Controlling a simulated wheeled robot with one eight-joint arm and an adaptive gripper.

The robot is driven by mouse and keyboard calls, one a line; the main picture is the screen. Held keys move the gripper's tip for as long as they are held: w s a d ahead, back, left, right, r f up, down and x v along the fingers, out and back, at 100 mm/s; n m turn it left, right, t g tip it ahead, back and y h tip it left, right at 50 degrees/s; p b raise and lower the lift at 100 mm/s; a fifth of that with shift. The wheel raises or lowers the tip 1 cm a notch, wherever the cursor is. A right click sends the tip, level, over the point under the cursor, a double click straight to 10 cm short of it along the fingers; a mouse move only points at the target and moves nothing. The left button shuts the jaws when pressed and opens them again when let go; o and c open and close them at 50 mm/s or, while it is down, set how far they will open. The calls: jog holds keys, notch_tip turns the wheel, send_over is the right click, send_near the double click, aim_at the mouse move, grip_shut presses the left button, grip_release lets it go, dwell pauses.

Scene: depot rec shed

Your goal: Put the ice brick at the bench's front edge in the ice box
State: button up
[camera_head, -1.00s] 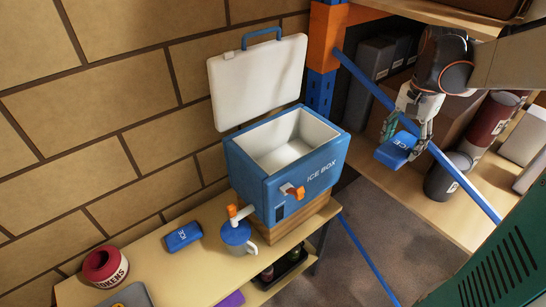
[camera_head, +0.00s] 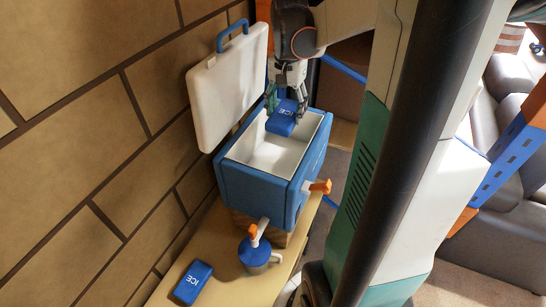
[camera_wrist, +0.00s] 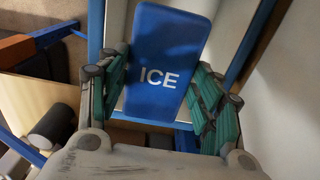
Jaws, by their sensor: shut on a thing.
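My gripper (camera_head: 290,98) is shut on a blue ice brick (camera_head: 282,119) with white ICE lettering. In the head view the brick hangs over the opening of the ice box, near its far end. In the wrist view the ice brick (camera_wrist: 160,75) sits between the teal finger pads. The ice box (camera_head: 257,188) is blue with a white inside, and its white lid (camera_head: 228,88) stands open against the wall side. The part of the inside that shows looks empty. A second blue ice brick (camera_head: 193,282) lies flat on the bench.
The ice box stands on a wooden block at the far end of the bench (camera_head: 235,290). A blue mug (camera_head: 254,254) stands below the orange tap (camera_head: 318,187). A brick wall (camera_head: 70,130) runs along the left. My own arm column fills the middle right.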

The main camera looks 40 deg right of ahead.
notch_tip(320, 180, down, 18)
jog(key=b, duration=0.3)
jog(key=shift+r, duration=0.15)
jog(key=shift+b, duration=0.4)
jog(key=o, duration=1.4)
notch_tip(320, 180, up, 12)
jog(key=p, duration=0.3)
